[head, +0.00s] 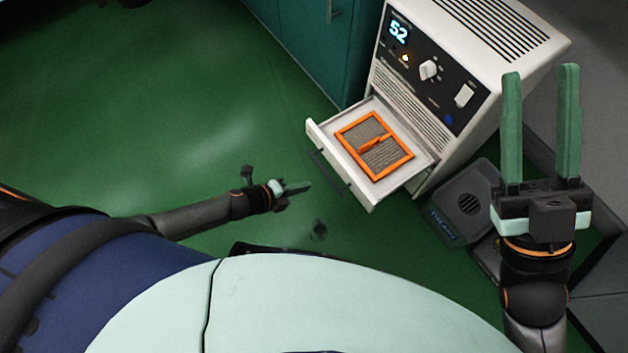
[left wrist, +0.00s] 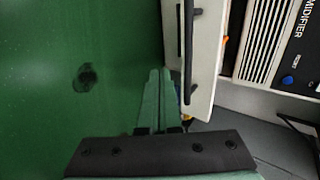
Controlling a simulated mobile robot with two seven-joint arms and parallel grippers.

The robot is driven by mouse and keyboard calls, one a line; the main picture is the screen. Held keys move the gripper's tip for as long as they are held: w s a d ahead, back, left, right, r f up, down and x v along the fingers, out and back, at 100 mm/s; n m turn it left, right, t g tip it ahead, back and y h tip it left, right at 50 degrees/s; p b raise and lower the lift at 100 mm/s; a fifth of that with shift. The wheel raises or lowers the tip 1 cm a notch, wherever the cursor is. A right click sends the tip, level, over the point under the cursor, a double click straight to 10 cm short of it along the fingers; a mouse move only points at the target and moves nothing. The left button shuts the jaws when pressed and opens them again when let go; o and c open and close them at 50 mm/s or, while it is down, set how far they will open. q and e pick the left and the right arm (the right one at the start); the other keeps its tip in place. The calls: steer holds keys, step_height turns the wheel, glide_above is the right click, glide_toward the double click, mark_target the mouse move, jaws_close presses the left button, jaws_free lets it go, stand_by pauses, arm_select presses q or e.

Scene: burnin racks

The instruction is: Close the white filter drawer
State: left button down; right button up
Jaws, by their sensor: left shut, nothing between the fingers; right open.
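The white filter drawer (head: 318,133) is pulled out of the white dehumidifier (head: 505,75). An orange-framed filter (head: 374,145) with a grey mesh lies in it. The drawer front has a dark bar handle (head: 328,172). My left gripper (head: 306,186) is shut and empty, low in front of the drawer front, near the handle. In the left wrist view its fingers (left wrist: 160,74) lie together beside the drawer front (left wrist: 207,60) and handle (left wrist: 188,50); I cannot tell whether they touch. My right gripper (head: 540,70) is open and empty, raised at the right.
A teal cabinet (head: 305,40) stands left of the dehumidifier. A dark grey box with a round grille (head: 470,203) stands on the floor to its right. The green floor (head: 150,120) left of the drawer is clear apart from a dark stain (head: 319,230).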

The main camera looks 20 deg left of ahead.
arm_select(q)
steer(key=shift+w+d+r+p, duration=0.2)
steer(key=shift+w+d, duration=0.4)
steer(key=shift+w, duration=0.2)
steer(key=shift+w+d+r+p, duration=0.1)
steer(key=shift+w+d+r, duration=0.1)
steer(key=shift+w+d, duration=0.5)
steer(key=shift+w, duration=0.2)
arm_select(e)
steer(key=shift+w+d, duration=0.1)
steer(key=shift+w, duration=0.05)
